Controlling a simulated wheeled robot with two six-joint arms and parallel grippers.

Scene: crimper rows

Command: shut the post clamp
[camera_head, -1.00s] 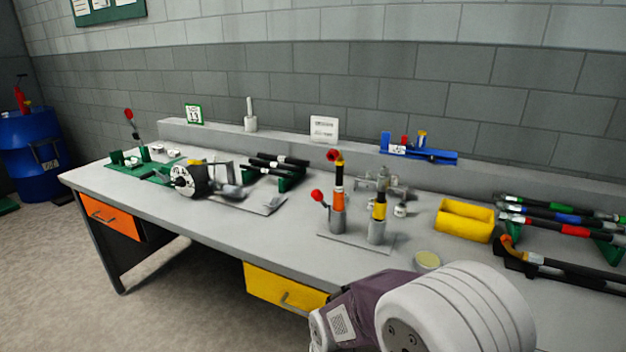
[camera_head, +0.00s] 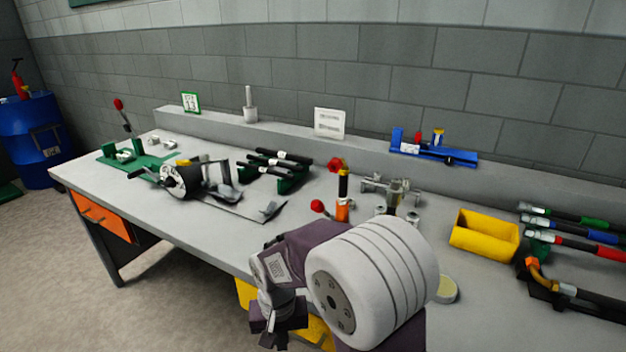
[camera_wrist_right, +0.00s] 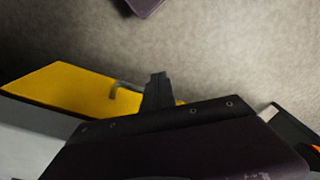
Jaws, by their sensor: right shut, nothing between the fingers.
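The post clamp seems to be the fixture at the bench's middle, with a red ball knob (camera_head: 317,206) on a lever leaning left. Beside the knob stands an upright fitting banded orange, black and yellow (camera_head: 343,188) with a red top. My right forearm hides the fixture's base and second post, and I cannot tell whether the clamp is open. My right gripper (camera_head: 276,336) is shut and empty, in front of the bench near the yellow drawer and pointing down. It also shows in the right wrist view (camera_wrist_right: 157,92). My left gripper is out of view.
A crimping machine with a round head (camera_head: 178,181) stands left of the fixture, before black hoses on a rack (camera_head: 280,166). A yellow bin (camera_head: 484,236) and more hoses (camera_head: 585,232) lie right. The yellow drawer (camera_wrist_right: 65,88) is near my gripper. The front left bench top is clear.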

